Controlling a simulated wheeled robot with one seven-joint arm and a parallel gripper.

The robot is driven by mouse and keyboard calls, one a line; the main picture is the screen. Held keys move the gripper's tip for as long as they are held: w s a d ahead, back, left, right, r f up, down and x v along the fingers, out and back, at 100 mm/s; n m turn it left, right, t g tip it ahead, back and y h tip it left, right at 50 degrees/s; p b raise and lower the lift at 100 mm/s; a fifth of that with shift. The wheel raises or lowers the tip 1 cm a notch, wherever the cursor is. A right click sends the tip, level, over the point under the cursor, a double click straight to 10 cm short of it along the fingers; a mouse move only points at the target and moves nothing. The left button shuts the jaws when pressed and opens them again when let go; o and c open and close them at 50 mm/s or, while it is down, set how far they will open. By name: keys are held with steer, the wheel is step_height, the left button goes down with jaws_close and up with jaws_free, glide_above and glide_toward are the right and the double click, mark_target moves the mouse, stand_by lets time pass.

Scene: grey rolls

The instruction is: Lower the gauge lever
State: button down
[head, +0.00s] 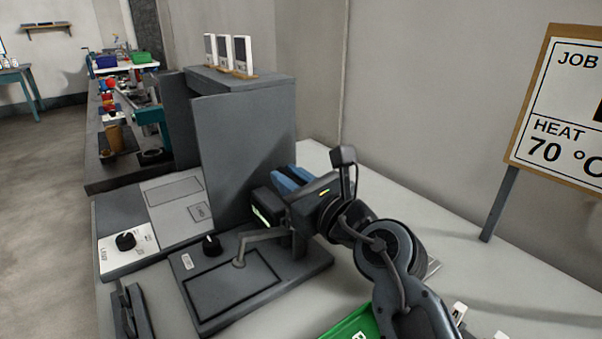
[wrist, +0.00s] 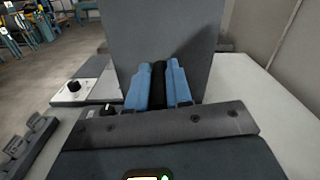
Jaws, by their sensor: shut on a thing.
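My gripper (head: 287,181) has blue fingers and is beside the upright grey panel of the gauge station. In the wrist view, the fingers of my gripper (wrist: 158,82) are closed on both sides of a dark upright bar (wrist: 159,90), which looks like the gauge lever's handle. The bar's lower end is hidden by my gripper. In the head view, my gripper and wrist hide the handle. A thin grey bent arm (head: 265,236) reaches from near my gripper over the outlined plate (head: 232,287) of the station.
A tall grey panel (head: 232,150) stands just beyond my gripper. A white dial plate with a black knob (head: 125,241) is at the left; another black knob (head: 211,246) is nearer. A green bin (head: 352,325) is at the front. A sign (head: 560,110) stands at the right.

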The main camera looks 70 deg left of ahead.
mark_target(276, 229)
steer(key=shift+s+d+f+n+p, duration=0.2)
steer(key=shift+s+n+p, duration=0.1)
steer(key=shift+s+p, duration=0.2)
steer(key=shift+s+d+f+p, duration=0.1)
steer(key=shift+s+f+p, duration=0.15)
steer(key=shift+s, duration=0.2)
steer(key=shift+s+d+f+p, duration=0.1)
steer(key=shift+s+f+p, duration=0.15)
steer(key=shift+s, duration=0.3)
steer(key=c, duration=1.4)
jaws_free()
steer(key=o, duration=0.3)
steer(key=shift+r, duration=0.2)
steer(key=shift+o, duration=0.2)
